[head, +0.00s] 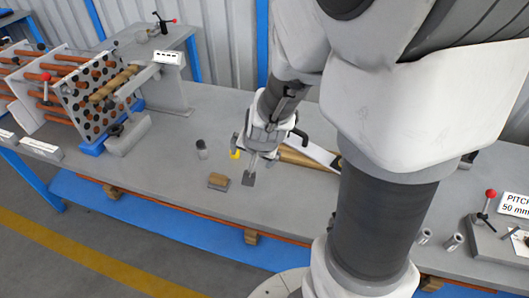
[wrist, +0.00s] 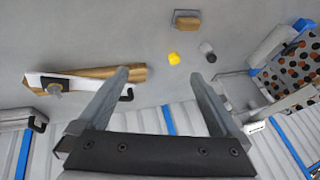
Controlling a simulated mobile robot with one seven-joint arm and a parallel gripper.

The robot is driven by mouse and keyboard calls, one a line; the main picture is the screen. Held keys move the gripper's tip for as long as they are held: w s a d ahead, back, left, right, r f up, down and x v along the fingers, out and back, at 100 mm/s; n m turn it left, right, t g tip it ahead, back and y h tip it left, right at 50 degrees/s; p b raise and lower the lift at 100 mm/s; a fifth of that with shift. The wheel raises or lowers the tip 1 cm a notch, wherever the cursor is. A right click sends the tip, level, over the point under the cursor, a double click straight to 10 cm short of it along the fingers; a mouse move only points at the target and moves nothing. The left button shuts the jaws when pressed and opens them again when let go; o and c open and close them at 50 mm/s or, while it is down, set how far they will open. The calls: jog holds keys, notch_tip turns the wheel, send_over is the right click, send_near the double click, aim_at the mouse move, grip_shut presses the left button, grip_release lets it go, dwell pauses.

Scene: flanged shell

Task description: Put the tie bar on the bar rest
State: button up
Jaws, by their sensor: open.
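My gripper (head: 254,168) is open and empty above the middle of the grey bench. In the wrist view its two fingers (wrist: 158,77) stand wide apart with only bare bench and wall between them. A long tan bar (head: 297,156) lies on the bench just right of my gripper, partly hidden by my arm; I take it for the tie bar. It also shows in the wrist view (wrist: 110,73), left of the fingers and partly behind one fingertip. A white strip (head: 322,154) lies along it, with dark fittings near it. I cannot tell for certain which piece is the bar rest.
A brown block (head: 218,181), a small grey cylinder (head: 202,149) and a yellow piece (head: 235,154) stand near my gripper. The tube bundle with its perforated plate (head: 88,104) is at left. A red-knobbed fixture (head: 488,212) is at right.

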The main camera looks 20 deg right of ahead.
jog(key=s+a+r+n, duration=0.3)
jog(key=s+r+n, duration=0.5)
jog(key=s+r, duration=0.7)
jog(key=shift+s+r+y, duration=0.3)
jog(key=shift+s+r, duration=0.1)
jog(key=shift+r, duration=0.4)
